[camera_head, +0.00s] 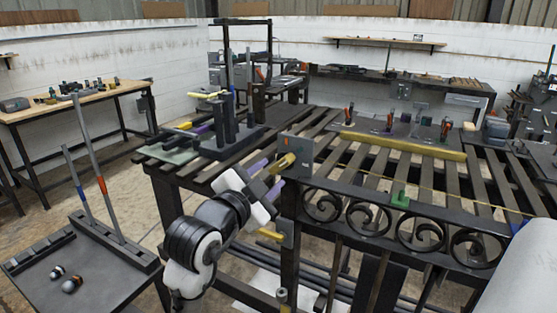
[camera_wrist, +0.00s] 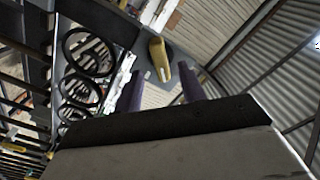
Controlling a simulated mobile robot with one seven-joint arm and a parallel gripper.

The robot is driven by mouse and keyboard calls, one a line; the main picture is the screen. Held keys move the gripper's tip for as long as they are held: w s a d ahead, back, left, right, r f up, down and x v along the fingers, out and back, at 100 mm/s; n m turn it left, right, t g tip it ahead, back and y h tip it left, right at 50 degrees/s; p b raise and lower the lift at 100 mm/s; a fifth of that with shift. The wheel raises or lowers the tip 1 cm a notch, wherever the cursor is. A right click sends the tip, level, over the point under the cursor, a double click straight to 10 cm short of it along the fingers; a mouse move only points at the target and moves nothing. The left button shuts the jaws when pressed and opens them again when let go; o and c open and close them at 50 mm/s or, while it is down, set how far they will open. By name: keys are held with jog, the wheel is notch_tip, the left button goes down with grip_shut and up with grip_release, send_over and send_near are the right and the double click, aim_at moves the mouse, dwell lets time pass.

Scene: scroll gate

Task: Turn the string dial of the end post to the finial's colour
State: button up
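The end post (camera_head: 290,208) stands dark and upright at the left end of the scroll gate (camera_head: 385,215). A yellow lever-like piece (camera_head: 286,161) sits by a grey plate at its upper part, and another yellow piece (camera_head: 268,234) sits lower at a second plate. My gripper (camera_head: 267,178) is open, its purple fingers apart and pointing at the post. In the wrist view a yellow piece (camera_wrist: 158,60) with a pale mark shows beyond and between the fingertips (camera_wrist: 159,82); contact is not visible. I cannot tell which piece is the string dial, nor identify the finial.
A dark tray (camera_head: 75,265) with upright rods stands at lower left. A wooden-topped table (camera_head: 75,100) stands behind it. Bare floor lies between.

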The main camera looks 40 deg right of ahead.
aim_at(278, 168)
jog(key=p+x, duration=0.1)
jog(key=x, duration=0.4)
jog(key=shift+w+d, duration=0.1)
jog(key=shift+d, duration=0.05)
grip_shut()
